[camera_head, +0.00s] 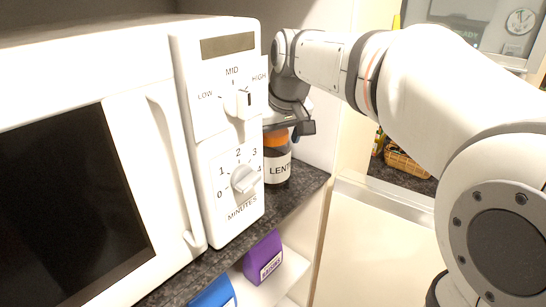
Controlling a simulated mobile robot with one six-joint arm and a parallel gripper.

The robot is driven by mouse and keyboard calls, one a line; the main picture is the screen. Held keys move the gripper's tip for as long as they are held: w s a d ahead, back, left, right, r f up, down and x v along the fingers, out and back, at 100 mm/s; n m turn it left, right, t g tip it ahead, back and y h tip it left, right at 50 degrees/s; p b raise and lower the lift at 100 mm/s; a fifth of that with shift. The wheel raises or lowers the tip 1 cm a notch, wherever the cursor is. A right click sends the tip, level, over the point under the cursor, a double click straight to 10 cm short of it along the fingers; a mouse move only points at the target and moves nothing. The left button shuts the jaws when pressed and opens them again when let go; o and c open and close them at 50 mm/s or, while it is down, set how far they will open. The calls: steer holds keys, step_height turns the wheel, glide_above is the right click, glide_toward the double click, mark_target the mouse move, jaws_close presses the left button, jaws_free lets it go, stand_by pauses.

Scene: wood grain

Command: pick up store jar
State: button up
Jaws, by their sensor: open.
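The store jar (279,172) stands on the dark speckled counter just right of the microwave. It is dark with an orange lid and a white label that starts "LENT"; its left side is partly hidden by the microwave. My gripper (284,128) points down from above and is right at the jar's lid. The jaws are open. The fingers are mostly hidden behind the wrist and the microwave edge, so I cannot tell whether they touch the lid.
A white microwave (184,130) with dials fills the left, close beside the jar. The counter (306,186) ends just right of the jar. A purple box (263,258) and a blue item (214,293) sit on a shelf below. A basket (406,165) stands at the right.

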steer(key=shift+w+f, duration=0.1)
steer(key=shift+f, duration=0.2)
steer(key=shift+c, duration=0.2)
steer(key=c, duration=1.5)
